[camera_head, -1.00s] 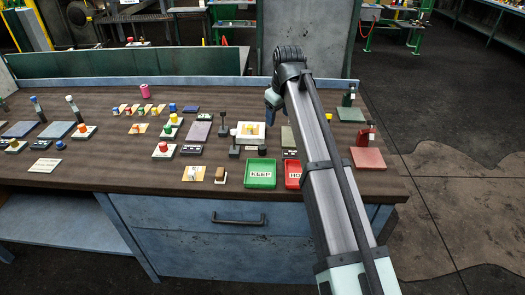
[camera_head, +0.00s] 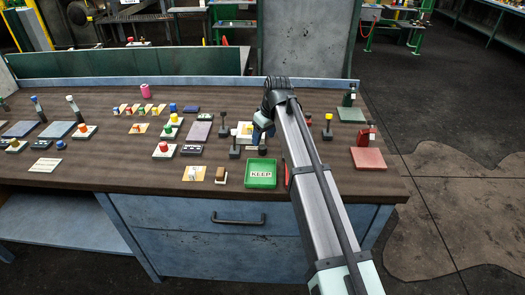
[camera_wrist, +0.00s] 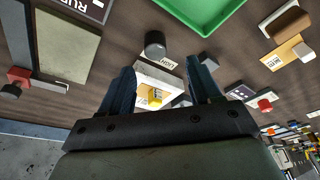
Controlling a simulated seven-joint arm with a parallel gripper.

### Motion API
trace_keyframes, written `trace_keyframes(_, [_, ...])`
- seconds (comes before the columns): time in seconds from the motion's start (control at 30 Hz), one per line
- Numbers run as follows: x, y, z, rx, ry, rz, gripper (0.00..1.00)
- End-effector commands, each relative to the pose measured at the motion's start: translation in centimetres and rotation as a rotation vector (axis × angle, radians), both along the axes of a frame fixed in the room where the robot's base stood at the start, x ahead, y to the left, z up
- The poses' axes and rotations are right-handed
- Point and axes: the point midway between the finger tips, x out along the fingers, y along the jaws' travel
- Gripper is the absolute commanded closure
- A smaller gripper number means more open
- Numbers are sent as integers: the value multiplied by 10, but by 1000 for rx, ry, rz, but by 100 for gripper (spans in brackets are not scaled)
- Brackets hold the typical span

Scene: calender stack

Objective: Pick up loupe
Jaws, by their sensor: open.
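My gripper (camera_head: 262,124) is open and points down over the middle right of the bench; it also shows in the wrist view (camera_wrist: 160,66). Between its blue fingers in the wrist view is a pale box (camera_wrist: 158,75) with dark lettering and a small yellow piece (camera_wrist: 155,97) on it. In the head view the pale box (camera_head: 241,128) is partly hidden by my gripper. A dark round piece (camera_wrist: 155,43) stands near the box, beyond the fingertips. I cannot tell for certain which piece is the loupe. Nothing is held.
A green KEEP tray (camera_head: 261,173) stands at the front; my arm mostly hides a red tray beside it. A red plate (camera_head: 367,158) lies at the right. Many small coloured pieces fill the left.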

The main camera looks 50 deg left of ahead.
Motion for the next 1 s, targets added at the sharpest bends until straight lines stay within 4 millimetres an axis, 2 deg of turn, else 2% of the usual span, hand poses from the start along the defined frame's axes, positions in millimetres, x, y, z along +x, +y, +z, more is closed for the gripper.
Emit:
trace_keyframes(0.17, [1,1,-8,-1,0,0,37])
trace_keyframes(0.5, [5,9,-48,-2,1,0,37])
trace_keyframes(0.77, [5,10,-52,0,-1,0,37])
trace_keyframes(1.0, [5,10,-51,0,0,0,58])
